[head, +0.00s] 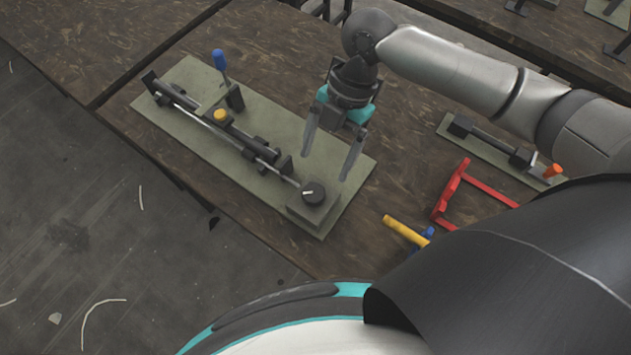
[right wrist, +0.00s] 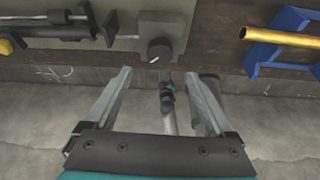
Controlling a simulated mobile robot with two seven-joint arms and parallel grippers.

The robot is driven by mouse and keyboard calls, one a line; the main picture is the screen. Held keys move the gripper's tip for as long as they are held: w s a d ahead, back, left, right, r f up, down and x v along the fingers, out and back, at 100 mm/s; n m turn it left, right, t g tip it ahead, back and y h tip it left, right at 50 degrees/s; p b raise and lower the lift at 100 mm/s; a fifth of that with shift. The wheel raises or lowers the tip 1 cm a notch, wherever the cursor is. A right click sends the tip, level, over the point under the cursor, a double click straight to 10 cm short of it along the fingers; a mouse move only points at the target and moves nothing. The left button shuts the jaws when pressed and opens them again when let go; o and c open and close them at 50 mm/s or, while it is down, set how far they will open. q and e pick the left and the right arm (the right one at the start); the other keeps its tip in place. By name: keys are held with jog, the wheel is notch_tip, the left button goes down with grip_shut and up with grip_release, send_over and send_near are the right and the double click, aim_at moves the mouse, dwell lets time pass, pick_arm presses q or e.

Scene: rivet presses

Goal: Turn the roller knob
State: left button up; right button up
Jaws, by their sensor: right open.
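The roller knob (head: 313,192) is a black round dial with a white mark, on a grey-green block at the lower right end of the press plate (head: 345,165). It also shows in the right wrist view (right wrist: 158,50), just beyond the fingertips. My right gripper (head: 328,166) is open and empty. It points down above the plate, close to the knob; I cannot tell its exact height. In the right wrist view its two fingers (right wrist: 160,75) stand apart. A small grey and teal arm part (right wrist: 168,98) between them looks like my left arm; its jaws are unclear.
The press carries a rod, a blue-handled lever (head: 219,61) and a yellow knob (head: 221,115). To the right are a red frame (head: 452,190), a yellow cylinder (head: 405,231) on a blue holder, and another plate (head: 480,150). Bare tabletop lies between.

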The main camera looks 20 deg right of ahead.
aim_at(314, 192)
jog(key=x, duration=0.8)
jog(key=shift+f, duration=0.2)
jog(key=c, duration=1.4)
